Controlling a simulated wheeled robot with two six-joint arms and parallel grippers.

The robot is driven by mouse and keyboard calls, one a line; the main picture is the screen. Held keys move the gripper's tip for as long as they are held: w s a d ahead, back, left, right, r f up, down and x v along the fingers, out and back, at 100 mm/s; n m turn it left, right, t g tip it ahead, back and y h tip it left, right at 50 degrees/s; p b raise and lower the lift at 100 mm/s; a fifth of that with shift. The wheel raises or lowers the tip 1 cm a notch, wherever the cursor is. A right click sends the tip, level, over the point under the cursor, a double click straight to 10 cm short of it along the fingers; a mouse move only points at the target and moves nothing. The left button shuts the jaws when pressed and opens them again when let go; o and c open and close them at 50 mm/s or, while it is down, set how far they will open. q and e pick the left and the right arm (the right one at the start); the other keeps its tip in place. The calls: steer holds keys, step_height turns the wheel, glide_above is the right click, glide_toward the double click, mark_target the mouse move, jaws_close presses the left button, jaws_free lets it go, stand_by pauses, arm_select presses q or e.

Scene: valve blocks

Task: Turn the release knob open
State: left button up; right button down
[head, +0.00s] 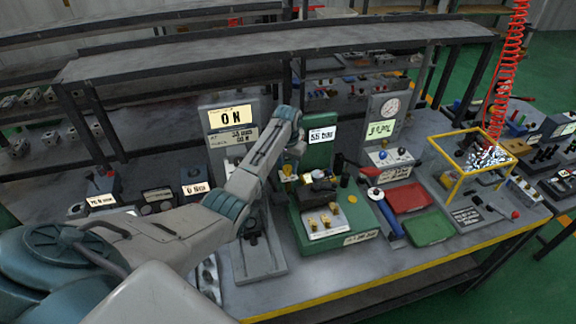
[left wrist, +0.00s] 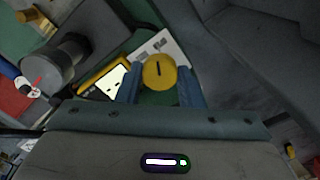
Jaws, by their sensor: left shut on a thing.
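The yellow round knob (left wrist: 160,72), with a dark slot mark on its face, sits between the two blue fingers of my left gripper (left wrist: 159,90) in the left wrist view. The fingers are shut on its sides. The slot mark runs nearly upright in that picture. In the head view, my left arm reaches to the green station (head: 335,237), and my left gripper (head: 289,166) is at the back left of it. The knob is small and partly hidden by the arm there. My right gripper does not show.
A green panel with a white display (head: 321,135) rises behind the station. Brass-coloured fittings (head: 312,222) stand on its front plate. A blue-handled tool (head: 390,221), a red tray (head: 407,198) and a green tray (head: 429,228) lie to the right. A yellow frame (head: 456,176) stands beyond.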

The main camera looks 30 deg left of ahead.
mark_target(288, 167)
arm_select(q)
steer(key=shift+w+r, duration=0.1)
steer(key=shift+r, duration=0.05)
steer(key=o, duration=0.8)
steer(key=shift+o, duration=0.8)
steer(key=shift+r, duration=0.2)
step_height(288, 167, up, 10)
steer(key=b, duration=0.3)
steer(key=shift+r+b, duration=0.15)
steer(key=shift+b, duration=0.25)
